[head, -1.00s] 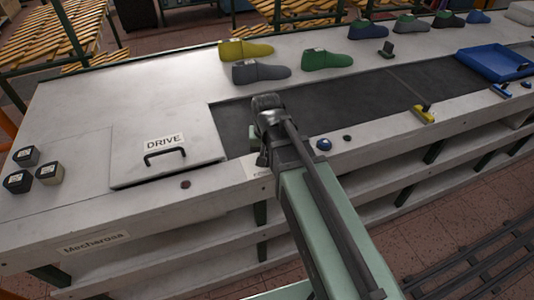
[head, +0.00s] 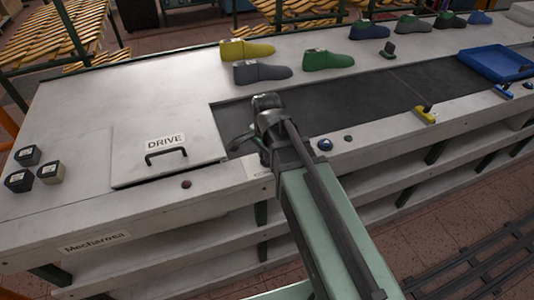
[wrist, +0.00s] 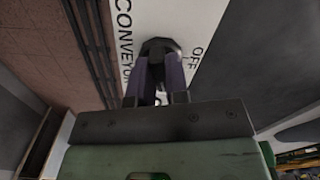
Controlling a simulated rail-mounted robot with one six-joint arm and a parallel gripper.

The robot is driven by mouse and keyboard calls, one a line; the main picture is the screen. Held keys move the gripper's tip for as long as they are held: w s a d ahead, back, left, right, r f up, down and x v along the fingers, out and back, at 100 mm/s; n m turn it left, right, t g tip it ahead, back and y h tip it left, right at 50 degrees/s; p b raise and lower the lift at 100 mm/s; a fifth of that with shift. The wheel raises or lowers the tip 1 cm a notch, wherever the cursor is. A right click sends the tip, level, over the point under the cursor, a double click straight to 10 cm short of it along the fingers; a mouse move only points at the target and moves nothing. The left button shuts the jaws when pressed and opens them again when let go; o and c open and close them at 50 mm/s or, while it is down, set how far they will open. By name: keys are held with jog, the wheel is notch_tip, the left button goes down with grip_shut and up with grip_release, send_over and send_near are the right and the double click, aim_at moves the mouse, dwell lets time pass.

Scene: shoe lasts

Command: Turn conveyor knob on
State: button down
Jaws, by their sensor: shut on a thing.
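The black conveyor knob (wrist: 160,45) is at the top centre of the wrist view, on a white plate lettered CONVEYOR (wrist: 124,40) to its left and OFF (wrist: 195,58) to its right. My gripper (wrist: 160,66) is shut on the knob, with one finger on each side of it. In the head view my gripper (head: 264,158) is at the front edge of the bench, mostly behind my wrist, and the knob is hidden there. The fingers cover part of the knob, so I cannot tell which way it points.
The dark conveyor belt (head: 350,105) runs along the bench behind my arm. A DRIVE cover (head: 165,165) with a handle is to the left. Shoe lasts (head: 262,73) stand along the back, and a blue tray (head: 497,64) is at right.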

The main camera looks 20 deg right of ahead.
jog(key=shift+m, duration=1.7)
jog(key=c, duration=1.1)
grip_release()
notch_tip(320, 180, up, 11)
jog(key=p, duration=1)
jog(key=shift+f+p, duration=0.1)
jog(key=shift+p, duration=0.3)
